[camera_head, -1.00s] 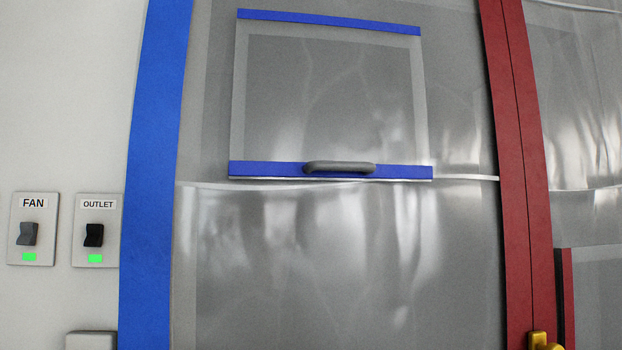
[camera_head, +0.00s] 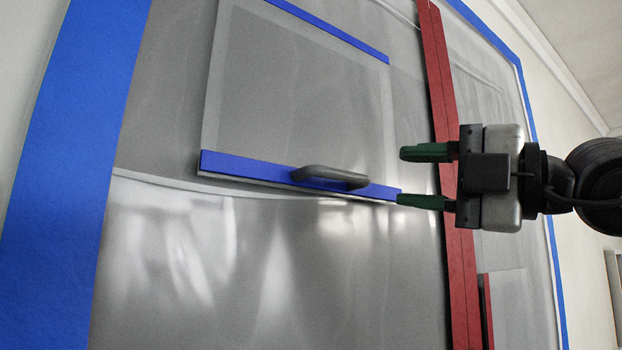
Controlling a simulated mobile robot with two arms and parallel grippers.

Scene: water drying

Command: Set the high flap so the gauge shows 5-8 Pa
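The high flap (camera_head: 300,95) is a clear plastic panel with a blue strip along its top and a blue bar (camera_head: 240,168) along its bottom edge. A grey handle (camera_head: 331,177) sits on the bottom bar. The flap hangs against the plastic sheet and looks closed or nearly so. My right gripper (camera_head: 424,177) comes in from the right, to the right of the handle and apart from it. Its two green fingers are spread one above the other with nothing between them. The gauge is not in view. My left gripper is not in view.
Blue tape (camera_head: 70,150) edges the sheet at the left. A red zipper strip (camera_head: 449,120) runs down behind my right gripper. A second panel with a red edge (camera_head: 486,305) shows low at the right. The space left of the handle is clear.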

